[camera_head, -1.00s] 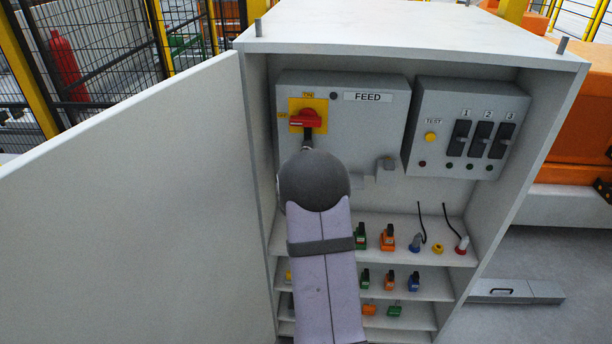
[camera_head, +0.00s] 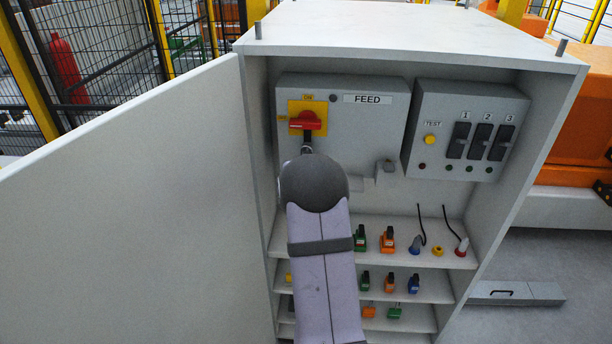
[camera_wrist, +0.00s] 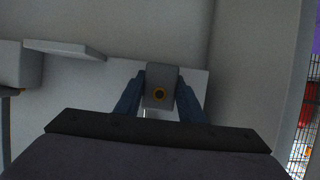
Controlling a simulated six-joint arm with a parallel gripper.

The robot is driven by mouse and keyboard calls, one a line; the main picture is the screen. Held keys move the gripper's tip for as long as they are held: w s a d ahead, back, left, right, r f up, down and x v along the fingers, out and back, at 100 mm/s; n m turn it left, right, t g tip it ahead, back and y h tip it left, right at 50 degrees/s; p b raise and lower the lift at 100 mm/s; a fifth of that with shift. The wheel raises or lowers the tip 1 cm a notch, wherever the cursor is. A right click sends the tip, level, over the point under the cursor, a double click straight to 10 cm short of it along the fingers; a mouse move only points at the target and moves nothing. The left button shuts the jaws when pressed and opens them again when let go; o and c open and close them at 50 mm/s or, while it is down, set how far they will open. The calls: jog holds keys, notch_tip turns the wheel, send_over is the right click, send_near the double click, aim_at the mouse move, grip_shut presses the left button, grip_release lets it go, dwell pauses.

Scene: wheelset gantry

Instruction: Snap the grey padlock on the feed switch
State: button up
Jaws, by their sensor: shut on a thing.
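The feed switch (camera_head: 308,121) is a red rotary handle on a yellow plate, on the grey box labelled FEED. In the head view my rounded wrist hides the fingers and most or all of the padlock, just below the switch. A small dark part shows between handle and wrist. I cannot tell whether the shackle is through the switch or closed.
A grey panel (camera_head: 465,130) with a yellow test button and several black switches is on the right. Shelves (camera_head: 398,232) below hold padlocks and plugs. The open cabinet door (camera_head: 130,210) stands left. A small grey bracket (camera_head: 386,167) sits at the FEED box's lower right.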

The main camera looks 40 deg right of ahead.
jog(key=shift+w+d+r, duration=0.15)
jog(key=shift+w+d, duration=0.2)
jog(key=shift+d, duration=0.05)
jog(key=o, duration=1.2)
jog(key=shift+s, duration=0.1)
jog(key=shift+r, duration=0.1)
jog(key=shift+a, duration=0.15)
jog(key=shift+a, duration=0.15)
jog(key=shift+s+b+v, duration=0.25)
jog(key=shift+b+v, duration=0.95)
jog(key=shift+v, duration=2.2)
